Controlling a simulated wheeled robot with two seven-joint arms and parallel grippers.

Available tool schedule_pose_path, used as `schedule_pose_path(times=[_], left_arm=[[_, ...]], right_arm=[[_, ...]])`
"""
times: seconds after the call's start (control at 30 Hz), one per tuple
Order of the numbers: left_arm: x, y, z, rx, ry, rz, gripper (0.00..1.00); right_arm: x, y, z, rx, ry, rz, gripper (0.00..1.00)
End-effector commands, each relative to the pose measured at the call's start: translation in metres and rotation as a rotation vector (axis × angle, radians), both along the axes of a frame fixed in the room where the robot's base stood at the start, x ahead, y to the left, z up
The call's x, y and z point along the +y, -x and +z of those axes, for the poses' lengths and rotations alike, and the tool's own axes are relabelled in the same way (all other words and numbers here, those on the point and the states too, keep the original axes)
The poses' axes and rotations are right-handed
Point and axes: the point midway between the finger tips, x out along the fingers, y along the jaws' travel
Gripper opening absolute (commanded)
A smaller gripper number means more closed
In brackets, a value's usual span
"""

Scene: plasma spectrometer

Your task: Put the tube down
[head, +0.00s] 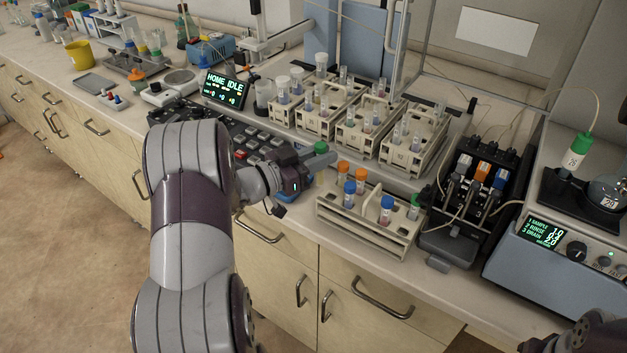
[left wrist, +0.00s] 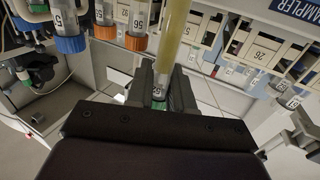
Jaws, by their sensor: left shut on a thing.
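My left gripper (head: 303,172) is shut on a tube, just left of the front rack and in front of the sampler. The tube's green cap (head: 320,147) shows by the fingers; most of its body is hidden in the head view. In the left wrist view the tube (left wrist: 173,38) is long, with yellow liquid, and stands between the jaws (left wrist: 160,82). The front rack (head: 405,245) is pale and holds tubes with orange, blue and green caps. A dark part of my right arm shows at the lower right corner; its jaws cannot be made out.
Several pale racks (head: 413,158) of open tubes stand on the sampler behind. A keypad (head: 262,150) and a lit display (head: 224,90) lie to the left. A pump (head: 466,190) stands close right of the front rack. The counter's front edge is near.

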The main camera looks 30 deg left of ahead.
Motion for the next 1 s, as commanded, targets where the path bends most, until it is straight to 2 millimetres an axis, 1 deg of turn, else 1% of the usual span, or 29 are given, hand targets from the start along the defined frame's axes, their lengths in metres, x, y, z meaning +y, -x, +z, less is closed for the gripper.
schedule_pose_path(times=[0.03,0.17,0.3,0.53,0.67,0.7,1.0], left_arm=[[0.000,0.000,-0.007,0.000,0.001,0.001,0.00],[0.001,0.000,-0.024,0.000,0.001,0.002,0.00],[0.001,0.000,-0.048,0.000,0.001,0.001,0.00],[0.001,0.000,-0.049,-0.002,-0.001,0.001,0.00],[0.001,0.000,-0.054,-0.001,0.000,0.002,0.00],[0.001,0.000,-0.052,-0.002,-0.001,0.002,0.32],[0.001,0.000,-0.051,-0.002,-0.001,0.002,0.32]], right_arm=[[0.000,0.000,-0.001,0.000,0.000,0.000,0.43],[0.000,0.000,-0.003,0.000,0.000,0.000,0.43],[0.000,0.000,-0.006,0.000,0.000,0.000,0.43],[0.000,0.000,-0.005,0.000,0.000,0.000,0.43],[0.000,0.000,-0.008,0.000,0.000,0.000,0.43],[0.000,0.000,-0.007,0.000,0.000,0.000,0.43],[0.000,0.000,-0.006,0.000,0.000,0.000,0.43]])
